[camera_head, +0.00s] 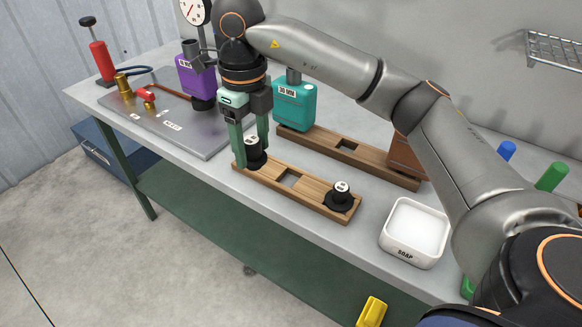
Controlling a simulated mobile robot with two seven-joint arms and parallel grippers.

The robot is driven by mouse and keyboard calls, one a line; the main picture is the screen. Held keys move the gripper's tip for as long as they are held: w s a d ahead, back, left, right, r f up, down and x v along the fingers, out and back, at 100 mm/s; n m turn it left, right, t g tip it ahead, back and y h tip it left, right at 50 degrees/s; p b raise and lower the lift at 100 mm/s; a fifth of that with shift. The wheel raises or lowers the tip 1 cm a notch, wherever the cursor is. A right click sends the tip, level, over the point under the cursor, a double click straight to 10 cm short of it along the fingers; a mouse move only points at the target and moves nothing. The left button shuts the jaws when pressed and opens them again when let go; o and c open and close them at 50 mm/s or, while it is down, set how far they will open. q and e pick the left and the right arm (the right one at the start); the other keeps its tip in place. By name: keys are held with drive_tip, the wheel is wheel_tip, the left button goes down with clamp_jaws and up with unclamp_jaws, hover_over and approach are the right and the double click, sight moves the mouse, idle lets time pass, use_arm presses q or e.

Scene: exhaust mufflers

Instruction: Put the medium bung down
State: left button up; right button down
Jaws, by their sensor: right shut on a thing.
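The black bung with a white-labelled top, which I take as the medium bung (256,157), is at the left end of the front wooden rack (311,198). My right gripper (250,160) points down from above, its green fingers shut on this bung. I cannot tell whether the bung rests fully in the rack. Another black bung with a white top (341,196) stands upright at the rack's right end. A square hole between the two bungs is empty. My left gripper is not in view.
Behind is a second wooden rack (377,169) with a teal muffler (296,105) and a brown block. A purple muffler (196,75) stands on the metal plate (205,139) at left. A white soap tray (412,257) is at right. The table's front edge is close to the front rack.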

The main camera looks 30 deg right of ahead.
drive_tip(key=d+f, duration=0.2)
drive_tip(key=d, duration=0.1)
drive_tip(key=w+d+f, duration=0.1)
drive_tip(key=d+f, duration=0.1)
drive_tip(key=f, duration=0.1)
drive_tip(key=d+f, duration=0.2)
drive_tip(key=d, duration=0.1)
drive_tip(key=shift+w+d+f, duration=0.2)
drive_tip(key=shift+w+d, duration=0.15)
drive_tip(key=shift+w, duration=0.05)
drive_tip(key=f, duration=0.3)
drive_tip(key=shift+d+f, duration=0.15)
drive_tip(key=shift+d, duration=0.05)
drive_tip(key=shift+f, duration=0.5)
drive_tip(key=c, duration=0.6)
unclamp_jaws()
drive_tip(key=o, duration=0.5)
